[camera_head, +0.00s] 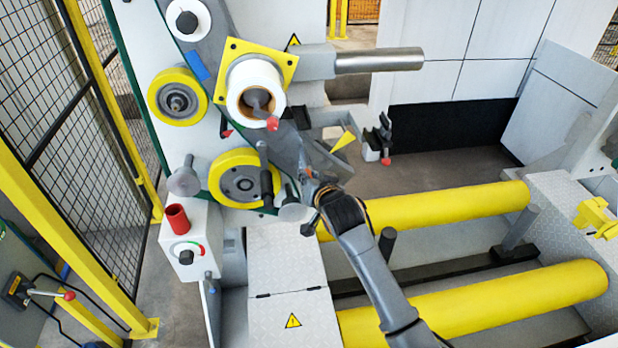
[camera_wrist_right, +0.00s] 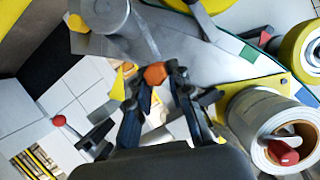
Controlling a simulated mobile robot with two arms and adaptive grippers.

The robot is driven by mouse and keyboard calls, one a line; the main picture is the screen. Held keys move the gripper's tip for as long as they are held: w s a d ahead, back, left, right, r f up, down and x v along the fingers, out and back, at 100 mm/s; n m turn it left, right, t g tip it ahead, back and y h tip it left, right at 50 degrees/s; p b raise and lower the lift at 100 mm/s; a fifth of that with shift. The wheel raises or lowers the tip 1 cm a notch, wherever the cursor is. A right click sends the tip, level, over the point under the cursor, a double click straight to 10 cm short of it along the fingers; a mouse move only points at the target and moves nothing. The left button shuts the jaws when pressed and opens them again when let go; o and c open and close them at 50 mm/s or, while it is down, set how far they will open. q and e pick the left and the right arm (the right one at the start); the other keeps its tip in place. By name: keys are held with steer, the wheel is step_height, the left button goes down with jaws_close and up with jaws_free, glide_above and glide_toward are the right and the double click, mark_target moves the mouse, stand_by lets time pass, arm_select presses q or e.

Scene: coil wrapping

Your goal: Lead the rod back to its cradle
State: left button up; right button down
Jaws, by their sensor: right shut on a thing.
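My right gripper (camera_head: 318,186) reaches up to the lower right of the wrapping machine's grey arm plate. In the right wrist view its dark fingers (camera_wrist_right: 168,88) are closed around an orange-red knob (camera_wrist_right: 155,73). The knob looks like the end of the rod; a narrow grey bar (camera_wrist_right: 145,38) shows just behind it. The fingers and wrist hide most of the held part in the head view. I cannot make out which part is the rod's cradle. My left gripper is not in view.
A white roll (camera_head: 240,88) with a red-tipped handle sits on the machine. A yellow wheel (camera_head: 226,163) is left of my gripper. A small stand (camera_head: 370,151) with a red-knobbed lever is to the right. Two yellow rollers (camera_head: 450,213) lie low on the right.

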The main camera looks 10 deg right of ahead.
steer(key=d+r, duration=0.3)
steer(key=r, duration=0.5)
steer(key=shift+d+r+p, duration=0.2)
steer(key=shift+d+p, duration=0.05)
steer(key=shift+p, duration=0.15)
steer(key=shift+s, duration=0.1)
stand_by(0.5)
step_height(320, 180, up, 8)
stand_by(1.0)
stand_by(0.3)
